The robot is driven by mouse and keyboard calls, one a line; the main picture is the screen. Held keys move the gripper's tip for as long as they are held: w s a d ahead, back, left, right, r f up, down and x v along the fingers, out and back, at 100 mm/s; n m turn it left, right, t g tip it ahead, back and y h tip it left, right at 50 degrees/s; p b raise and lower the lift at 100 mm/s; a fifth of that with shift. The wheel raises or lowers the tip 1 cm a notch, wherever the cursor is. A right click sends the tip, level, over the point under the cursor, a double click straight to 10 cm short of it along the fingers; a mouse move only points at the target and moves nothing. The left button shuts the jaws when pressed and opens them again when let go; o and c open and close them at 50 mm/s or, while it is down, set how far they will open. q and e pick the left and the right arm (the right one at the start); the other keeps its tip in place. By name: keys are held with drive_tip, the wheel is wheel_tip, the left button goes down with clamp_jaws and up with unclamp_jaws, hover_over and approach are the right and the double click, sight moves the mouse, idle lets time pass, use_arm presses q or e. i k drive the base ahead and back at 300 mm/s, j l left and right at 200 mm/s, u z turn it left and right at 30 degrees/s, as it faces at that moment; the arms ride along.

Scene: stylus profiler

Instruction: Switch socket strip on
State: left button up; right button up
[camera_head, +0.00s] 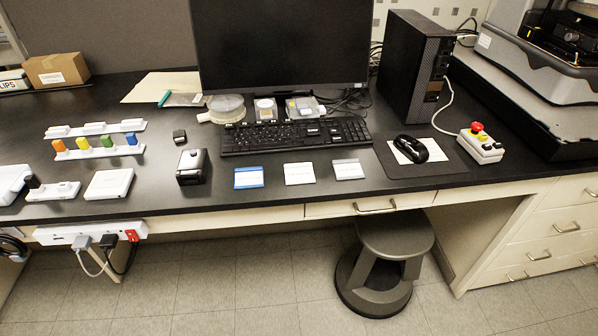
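A white socket strip (92,234) is fixed under the front edge of the table at the left. Two plugs, one grey and one black, sit in it with cables hanging down. A red switch (132,235) is at its right end; whether it is on or off is too small to tell. Neither of my grippers is in view.
The black table (290,219) holds a monitor (280,45), keyboard (295,135), mouse, PC tower (415,68) and a control box with a red button (480,143). A stool (393,240) stands under the table. The floor before the strip is clear.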

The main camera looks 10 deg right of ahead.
sight(132, 234)
drive_tip(key=u, duration=1.25)
